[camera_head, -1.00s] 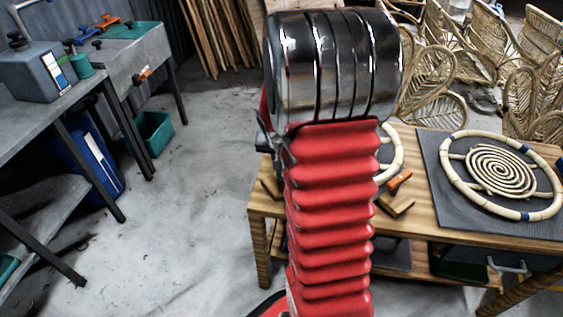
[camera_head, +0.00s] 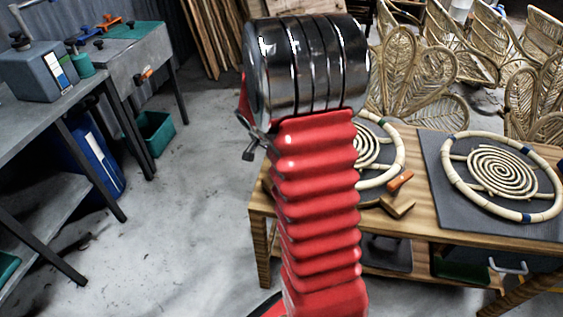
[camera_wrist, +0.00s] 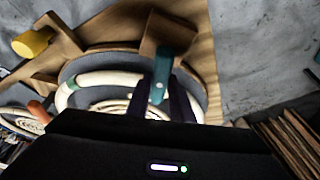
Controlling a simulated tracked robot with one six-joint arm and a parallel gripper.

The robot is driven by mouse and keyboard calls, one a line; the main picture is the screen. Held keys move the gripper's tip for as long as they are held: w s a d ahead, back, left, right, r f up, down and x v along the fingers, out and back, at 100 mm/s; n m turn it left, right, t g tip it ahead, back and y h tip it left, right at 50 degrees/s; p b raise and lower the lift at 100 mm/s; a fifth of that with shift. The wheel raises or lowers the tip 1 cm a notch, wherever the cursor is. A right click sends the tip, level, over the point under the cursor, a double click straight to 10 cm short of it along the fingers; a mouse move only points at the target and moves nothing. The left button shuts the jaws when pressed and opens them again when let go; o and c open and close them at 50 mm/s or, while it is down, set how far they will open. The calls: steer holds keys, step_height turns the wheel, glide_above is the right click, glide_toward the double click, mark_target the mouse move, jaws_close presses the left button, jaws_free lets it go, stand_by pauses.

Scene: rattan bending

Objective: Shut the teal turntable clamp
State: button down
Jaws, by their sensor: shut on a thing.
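In the wrist view the teal clamp (camera_wrist: 162,66) stands at the far edge of the round turntable (camera_wrist: 73,72), on a brown block (camera_wrist: 168,33). My gripper (camera_wrist: 160,94) has its dark fingers on either side of the teal lever and is shut on it. A pale rattan ring (camera_wrist: 112,79) with a coil inside lies on the turntable. In the head view, part of this ring (camera_head: 396,150) shows beside my red-sleeved arm. My arm hides the clamp and my gripper there. Whether the clamp presses on the ring I cannot tell.
A yellow knob (camera_wrist: 33,43) and an orange handle (camera_wrist: 38,110) are at the left in the wrist view. A second rattan ring (camera_head: 457,178) lies on a dark mat on the wooden bench (camera_head: 420,222). Woven chairs (camera_head: 425,70) stand behind.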

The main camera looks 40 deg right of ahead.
steer(key=shift+m+g, duration=0.5)
steer(key=shift+m, duration=0.8)
steer(key=c, duration=1.6)
jaws_free()
steer(key=shift+w, duration=0.1)
steer(key=shift+o, duration=0.2)
steer(key=shift+r, duration=0.1)
steer(key=shift+w+a+r, duration=0.1)
steer(key=shift+a+r, duration=0.15)
steer(key=shift+r, duration=0.25)
steer(key=v, duration=1.2)
steer(key=shift+r, duration=0.2)
